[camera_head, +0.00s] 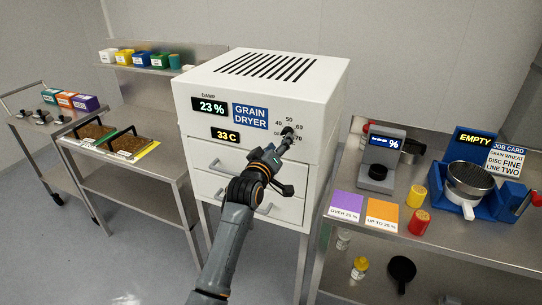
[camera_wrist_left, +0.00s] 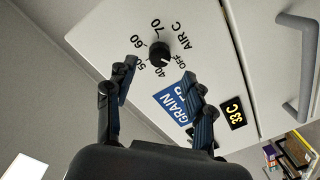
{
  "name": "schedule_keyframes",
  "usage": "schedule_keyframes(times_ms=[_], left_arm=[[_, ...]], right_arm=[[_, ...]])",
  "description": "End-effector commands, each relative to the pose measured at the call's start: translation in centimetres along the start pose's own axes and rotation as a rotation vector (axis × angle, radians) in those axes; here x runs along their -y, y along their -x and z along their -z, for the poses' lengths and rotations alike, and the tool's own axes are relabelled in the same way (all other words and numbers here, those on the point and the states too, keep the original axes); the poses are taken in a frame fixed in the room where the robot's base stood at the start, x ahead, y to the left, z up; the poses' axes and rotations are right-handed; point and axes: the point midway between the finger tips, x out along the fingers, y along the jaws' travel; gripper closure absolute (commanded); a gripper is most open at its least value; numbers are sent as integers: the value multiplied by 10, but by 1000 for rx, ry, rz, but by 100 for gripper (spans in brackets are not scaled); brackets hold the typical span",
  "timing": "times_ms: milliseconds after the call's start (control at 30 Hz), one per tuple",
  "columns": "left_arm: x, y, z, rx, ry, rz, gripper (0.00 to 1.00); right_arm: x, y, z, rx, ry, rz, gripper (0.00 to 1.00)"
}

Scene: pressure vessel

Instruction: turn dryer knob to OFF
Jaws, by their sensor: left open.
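The grain dryer (camera_head: 260,90) is a white cabinet in the middle of the head view, with displays reading 23 % and 33 C. Its black knob shows clearly in the left wrist view (camera_wrist_left: 160,54), ringed by the marks OFF, 40, 50, 60 and 70. The knob's exact setting is too small to tell. My left gripper (camera_head: 287,138) is in front of the dial in the head view and partly covers the knob and its marks. In the wrist view its two fingers (camera_wrist_left: 160,70) are spread open, one on each side below the knob, with nothing between them. My right gripper is not seen.
Drawer handles (camera_head: 270,209) stick out below the dial. A right bench (camera_head: 440,250) holds a scale, colored mats, jars and a blue machine. A left table (camera_head: 170,170) holds two grain trays. A cart (camera_head: 35,125) stands at far left.

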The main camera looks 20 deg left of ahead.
Motion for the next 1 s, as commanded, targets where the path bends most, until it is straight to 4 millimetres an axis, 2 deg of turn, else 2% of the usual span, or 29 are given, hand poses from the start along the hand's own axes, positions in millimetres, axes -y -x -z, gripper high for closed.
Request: schedule_keyframes(times_ms=[200,400,567,1000], left_arm=[[0,39,0,0,2,0,47],[0,61,0,0,2,0,47],[0,66,0,0,1,0,47],[1,66,-2,3,0,2,47]], right_arm=[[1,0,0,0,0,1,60],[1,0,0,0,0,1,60],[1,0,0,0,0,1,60],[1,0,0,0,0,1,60]])
